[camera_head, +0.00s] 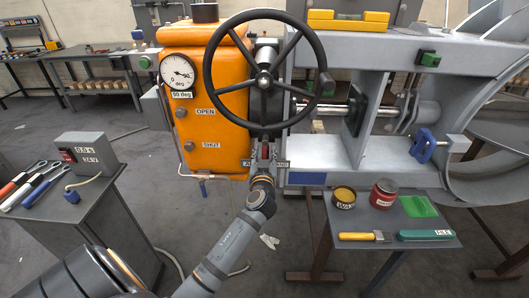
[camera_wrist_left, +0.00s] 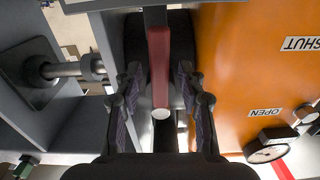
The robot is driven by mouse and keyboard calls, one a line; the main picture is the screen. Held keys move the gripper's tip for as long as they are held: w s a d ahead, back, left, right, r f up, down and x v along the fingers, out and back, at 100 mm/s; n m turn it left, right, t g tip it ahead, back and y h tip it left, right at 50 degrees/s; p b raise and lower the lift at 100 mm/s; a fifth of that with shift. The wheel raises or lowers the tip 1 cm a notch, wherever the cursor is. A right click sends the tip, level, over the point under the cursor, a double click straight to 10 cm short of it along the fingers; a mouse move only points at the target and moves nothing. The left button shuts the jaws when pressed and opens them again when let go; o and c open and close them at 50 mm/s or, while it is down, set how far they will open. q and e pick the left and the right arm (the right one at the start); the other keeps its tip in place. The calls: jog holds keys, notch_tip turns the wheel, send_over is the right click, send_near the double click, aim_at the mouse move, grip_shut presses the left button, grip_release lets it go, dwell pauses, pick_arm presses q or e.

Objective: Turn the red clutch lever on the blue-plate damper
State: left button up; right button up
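The red clutch lever (camera_head: 265,152) is a small red bar below the handwheel, between two partly covered white labels. In the left wrist view the lever (camera_wrist_left: 159,60) hangs down the middle, with a pale round end. My left gripper (camera_wrist_left: 158,98) is open, with one finger on each side of the lever and a visible gap on both sides. In the head view the left gripper (camera_head: 262,182) is just below the lever and hides part of that area. A blue plate (camera_head: 307,179) is on the grey damper frame to the right. My right gripper is not in view.
A black handwheel (camera_head: 264,80) stands above the lever. The orange housing (camera_head: 213,125) with a dial gauge (camera_head: 178,74) is close on the left. A small table with cans (camera_head: 383,193) and tools is at the right; a bench (camera_head: 95,205) with tools is at the left.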

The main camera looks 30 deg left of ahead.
pick_arm(q)
grip_shut()
dwell(0.5)
jog(key=m, duration=0.2)
jog(key=shift+s+a+r+m, duration=0.1)
jog(key=shift+s+a+m, duration=0.2)
jog(key=shift+a, duration=0.1)
jog(key=shift+s+a+r+m+p, duration=0.15)
jog(key=shift+a+m+p, duration=0.1)
jog(key=shift+m, duration=0.7)
jog(key=shift+s+a+r+m+p, duration=0.15)
jog(key=shift+a+m, duration=0.1)
jog(key=shift+m, duration=0.7)
grip_release()
